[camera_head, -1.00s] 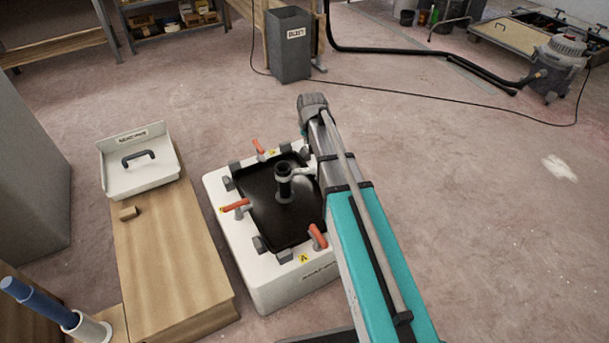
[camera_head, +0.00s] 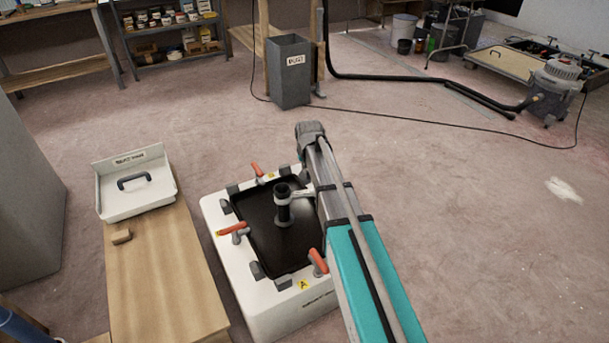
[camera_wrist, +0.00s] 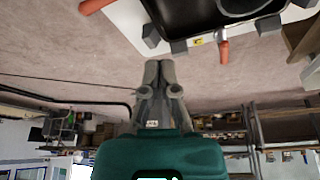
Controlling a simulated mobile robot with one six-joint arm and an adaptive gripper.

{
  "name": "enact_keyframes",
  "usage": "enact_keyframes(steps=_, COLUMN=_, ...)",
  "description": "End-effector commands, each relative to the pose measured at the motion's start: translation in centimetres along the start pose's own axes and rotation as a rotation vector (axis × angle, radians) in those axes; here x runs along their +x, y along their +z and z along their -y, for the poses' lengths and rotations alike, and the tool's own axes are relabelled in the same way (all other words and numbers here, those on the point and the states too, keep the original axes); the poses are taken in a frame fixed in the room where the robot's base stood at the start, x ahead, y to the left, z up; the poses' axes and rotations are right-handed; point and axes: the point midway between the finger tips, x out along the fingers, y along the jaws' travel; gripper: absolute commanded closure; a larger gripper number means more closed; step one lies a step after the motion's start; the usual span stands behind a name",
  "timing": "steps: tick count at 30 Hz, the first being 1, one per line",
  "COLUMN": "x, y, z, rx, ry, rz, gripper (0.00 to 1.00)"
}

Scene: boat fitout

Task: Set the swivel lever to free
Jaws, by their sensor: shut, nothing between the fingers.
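A black post (camera_head: 283,208) stands upright in the dark recess of a white box (camera_head: 252,305). A pale lever-like piece (camera_head: 302,192) sticks out to the right from the post's collar, and its far end is hidden behind my arm. Which setting it is in cannot be read. The box also shows at the top of the wrist view (camera_wrist: 128,22), with the dark recess. My gripper (camera_wrist: 158,66) is shut and empty in the wrist view, pointing over bare floor, apart from the box. In the head view my gripper cannot be made out.
Orange-handled clamps (camera_head: 318,261) stand around the box rim. A wooden bench (camera_head: 165,270) with a white handled tray (camera_head: 137,205) is on the left. A grey bin (camera_head: 289,85) stands behind. Open floor lies to the right.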

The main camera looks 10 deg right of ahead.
Motion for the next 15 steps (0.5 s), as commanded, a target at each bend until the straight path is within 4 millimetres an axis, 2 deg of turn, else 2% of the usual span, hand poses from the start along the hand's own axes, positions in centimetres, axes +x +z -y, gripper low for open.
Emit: enact_keyframes(steps=15, x=3.6, y=0.1, z=0.1, rx=-0.001, ry=0.0, rz=0.0, gripper=1.0)
